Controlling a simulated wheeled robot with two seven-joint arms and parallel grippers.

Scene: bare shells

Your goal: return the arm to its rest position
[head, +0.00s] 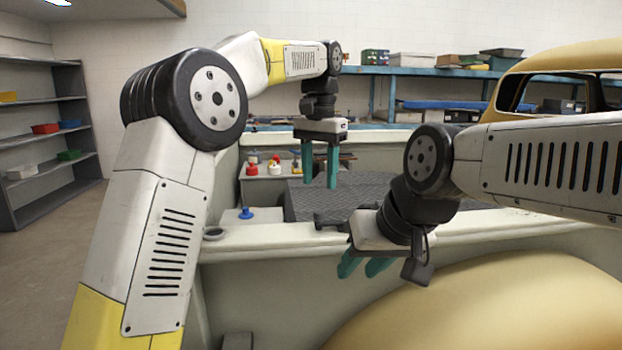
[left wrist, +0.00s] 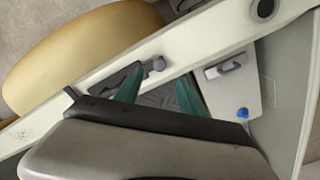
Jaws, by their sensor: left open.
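My left gripper (head: 320,165) hangs from the left arm with its teal fingers pointing down and apart. It is open and empty, above the grey ribbed floor of the truck bed. In the left wrist view its two fingers (left wrist: 158,92) show apart with nothing between them. My right gripper (head: 367,266) is lower and nearer, in front of the bed's side wall. Its two teal fingers stand a little apart, and I see nothing between them. The left arm is bent up and over from the left; the right arm comes in from the right.
The truck bed's pale side wall (head: 480,228) runs under both arms, with a yellow fender (head: 490,305) below it. A blue knob (head: 246,213) stands on a pale surface at the left. Red-lidded items (head: 252,170) sit behind. A shelf (head: 45,140) stands far left.

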